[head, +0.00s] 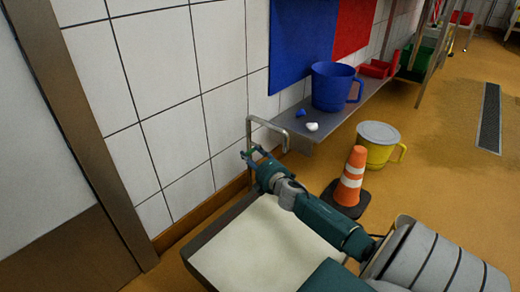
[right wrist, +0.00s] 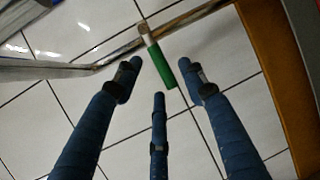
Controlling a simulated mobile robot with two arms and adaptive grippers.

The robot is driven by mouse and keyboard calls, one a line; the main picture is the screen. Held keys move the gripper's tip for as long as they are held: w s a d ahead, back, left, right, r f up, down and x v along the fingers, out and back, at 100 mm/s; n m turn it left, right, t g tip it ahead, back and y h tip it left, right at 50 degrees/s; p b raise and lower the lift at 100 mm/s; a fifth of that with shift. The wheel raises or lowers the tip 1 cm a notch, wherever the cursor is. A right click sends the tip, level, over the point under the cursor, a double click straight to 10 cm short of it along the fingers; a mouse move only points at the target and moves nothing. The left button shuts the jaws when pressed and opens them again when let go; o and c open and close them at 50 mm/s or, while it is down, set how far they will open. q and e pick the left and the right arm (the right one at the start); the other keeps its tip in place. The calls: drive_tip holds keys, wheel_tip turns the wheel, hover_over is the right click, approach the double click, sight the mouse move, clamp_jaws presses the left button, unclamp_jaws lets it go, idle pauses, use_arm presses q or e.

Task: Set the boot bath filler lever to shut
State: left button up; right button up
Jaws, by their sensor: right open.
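The boot bath (head: 213,228) is a low tray with a dark rim and pale liquid, at the bottom middle of the head view. A bent metal filler pipe (head: 266,123) stands against the tiled wall behind it. The filler lever (right wrist: 161,66) has a green grip and shows in the right wrist view, joined to a metal pipe. My right gripper (head: 250,154) is at the pipe, and its fingers largely hide the lever in the head view. In the right wrist view its fingers (right wrist: 158,82) are spread open, with the green grip between their tips; contact cannot be told.
A wall shelf (head: 328,130) holds a blue jug (head: 333,86) and small items. A brown door frame (head: 85,135) is at left.

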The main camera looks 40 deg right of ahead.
drive_tip(key=v, duration=0.7)
drive_tip(key=shift+s+a, duration=0.15)
drive_tip(key=shift+s, duration=0.05)
